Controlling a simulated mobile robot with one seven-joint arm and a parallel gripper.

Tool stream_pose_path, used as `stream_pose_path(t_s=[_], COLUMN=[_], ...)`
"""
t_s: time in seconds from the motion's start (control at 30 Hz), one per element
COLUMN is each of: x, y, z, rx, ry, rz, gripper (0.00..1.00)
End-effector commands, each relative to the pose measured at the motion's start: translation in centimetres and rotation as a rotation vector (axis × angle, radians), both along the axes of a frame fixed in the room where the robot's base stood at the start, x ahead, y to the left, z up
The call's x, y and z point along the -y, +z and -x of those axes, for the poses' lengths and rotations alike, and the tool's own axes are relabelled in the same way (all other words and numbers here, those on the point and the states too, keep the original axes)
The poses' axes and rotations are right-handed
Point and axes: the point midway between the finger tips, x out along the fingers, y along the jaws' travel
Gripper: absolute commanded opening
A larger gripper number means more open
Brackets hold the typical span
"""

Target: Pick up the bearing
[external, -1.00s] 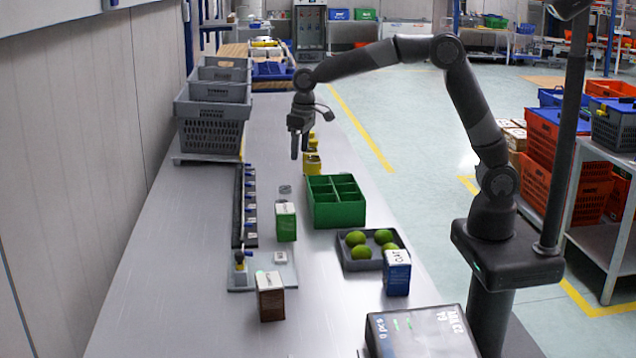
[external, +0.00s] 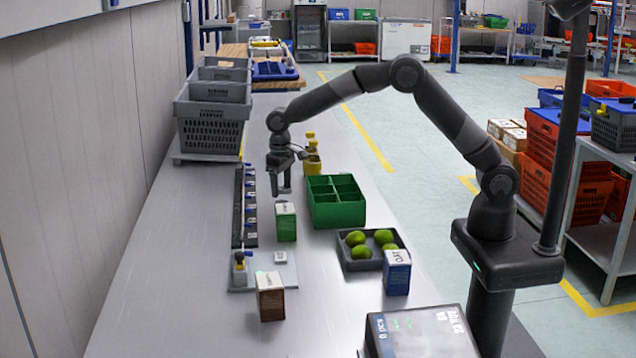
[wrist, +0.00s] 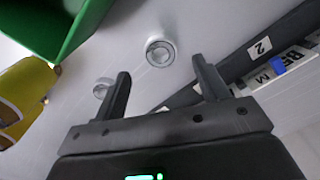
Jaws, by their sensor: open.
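In the wrist view a round metal ring with a dark centre, which looks like the bearing (wrist: 161,53), lies on the grey table just beyond and between my fingertips. A second small round metal piece (wrist: 102,88) lies to its left, partly behind the left finger. My gripper (wrist: 160,72) is open, with nothing between its fingers. In the external view my gripper (external: 281,189) points down above the table, between the black rail and the green divided box. I cannot make out the bearing in the external view.
The green box (external: 336,205) stands right of my gripper, yellow bottles (external: 312,155) behind it, and a green-and-white carton (external: 286,222) in front. The black rail (external: 244,205) runs along the left. A tray (external: 360,265) of limes and a blue carton (external: 397,273) stand nearer.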

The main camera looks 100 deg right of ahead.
Motion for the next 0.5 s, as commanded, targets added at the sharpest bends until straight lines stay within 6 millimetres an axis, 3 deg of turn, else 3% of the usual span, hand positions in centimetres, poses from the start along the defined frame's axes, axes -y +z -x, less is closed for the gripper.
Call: stream_pose_path(t_s=[0.3,0.5], x=[-0.1,-0.1], y=[-4.4,-4.9], z=[0.1,0.0], rx=[-0.003,-0.001], ry=[-0.001,0.0], rz=[-0.001,-0.001], gripper=[0.67,0.67])
